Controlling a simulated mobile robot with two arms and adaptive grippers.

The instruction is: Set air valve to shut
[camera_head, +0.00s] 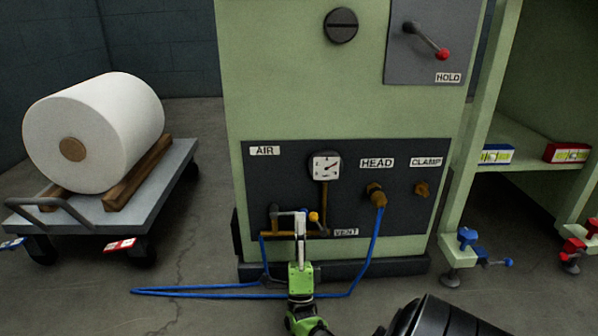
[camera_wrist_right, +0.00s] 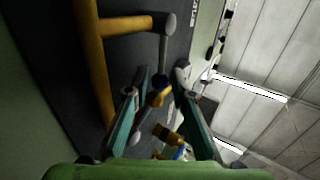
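The dark panel (camera_head: 330,150) on the green machine carries the AIR label (camera_head: 265,151), a gauge (camera_head: 326,166) and brass piping (camera_head: 324,195). My right gripper (camera_head: 300,222) is in front of the panel's lower part, beside a small orange knob (camera_head: 314,217) and the VENT label (camera_head: 346,232). In the right wrist view, my right gripper's teal fingers (camera_wrist_right: 161,88) stand apart. A grey lever (camera_wrist_right: 165,45) runs from the brass pipe (camera_wrist_right: 125,25) toward the gap between them; contact cannot be told. The gripper partly hides the fittings. My left gripper is out of view.
A blue hose (camera_head: 200,291) lies on the floor and rises to the HEAD fitting (camera_head: 376,195). A cart (camera_head: 175,170) with a white roll (camera_head: 95,130) stands left. A HOLD lever (camera_head: 427,41) is above.

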